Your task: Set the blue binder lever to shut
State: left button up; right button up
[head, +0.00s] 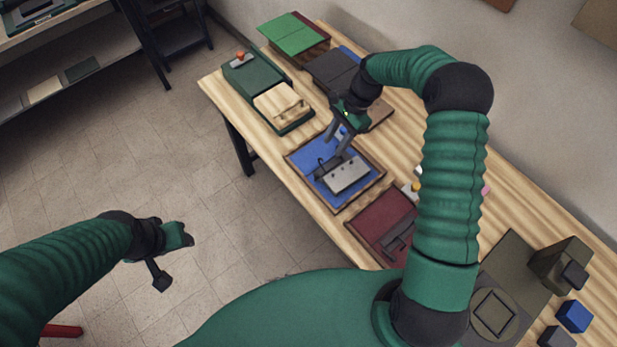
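The blue binder (308,158) lies open on the wooden table, with a grey metal plate (347,176) and a dark mechanism on it. My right gripper (338,142) reaches down over its far part, with its two grey fingers apart. A small blue knob (343,131) shows between the fingers and looks like the tip of the lever. Most of the lever is hidden by the fingers, so its angle and any contact cannot be told. My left gripper (174,262) hangs over the floor at the left, fingers spread and empty, far from the binder.
A dark red binder (370,228) lies just nearer on the table. A green case with a wooden block (281,104) stands to the left. Green (293,33) and dark (330,68) covers lie at the back. Small blocks (574,316) stand at the right.

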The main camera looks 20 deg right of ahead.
jog(key=p, duration=0.2)
send_near(317, 175)
jog(key=f, duration=0.1)
jog(key=p+x, duration=0.1)
jog(key=x, duration=0.8)
jog(key=shift+w+d+f, duration=0.15)
jog(key=shift+f, duration=0.35)
jog(key=shift+a, duration=0.4)
jog(key=c, duration=0.4)
pick_arm(q)
jog(key=shift+w+a+r, duration=0.1)
jog(key=shift+w+r, duration=0.05)
jog(key=shift+r, duration=0.7)
jog(key=shift+w+r, duration=0.1)
jog(key=shift+r, duration=0.75)
pick_arm(e)
jog(key=shift+d, duration=0.15)
grip_shut()
